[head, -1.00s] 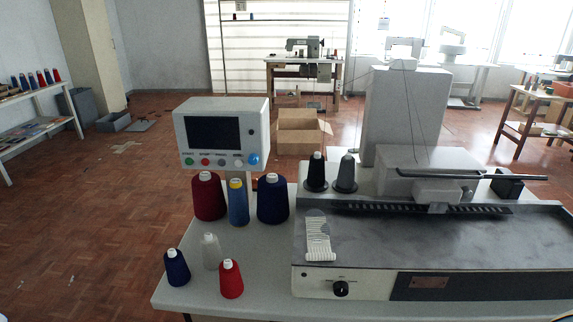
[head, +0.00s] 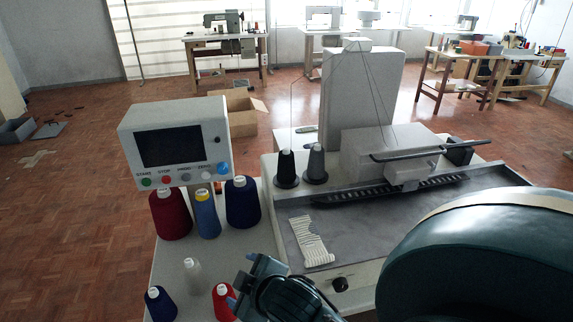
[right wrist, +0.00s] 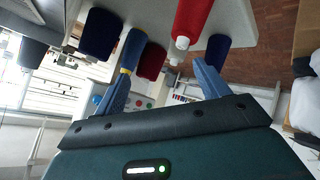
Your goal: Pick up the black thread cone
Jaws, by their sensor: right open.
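The black thread cone (head: 286,169) stands upright on the machine's back left corner in the head view. A dark grey cone (head: 315,165) stands beside it on the right. My right gripper (head: 240,279) is open and empty in front of the machine, near the small red cone (head: 223,302) and well short of the black cone. In the right wrist view, my right gripper (right wrist: 162,88) has its fingers spread with cones beyond them. I cannot tell whether the black cone shows there. My left gripper is not in view.
Large dark red (head: 170,214), blue (head: 207,215) and navy (head: 242,204) cones stand left of the machine, below the control panel (head: 176,143). A small navy cone (head: 160,304) and a pale one (head: 192,276) stand in front. A striped white piece (head: 312,240) lies on the machine bed.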

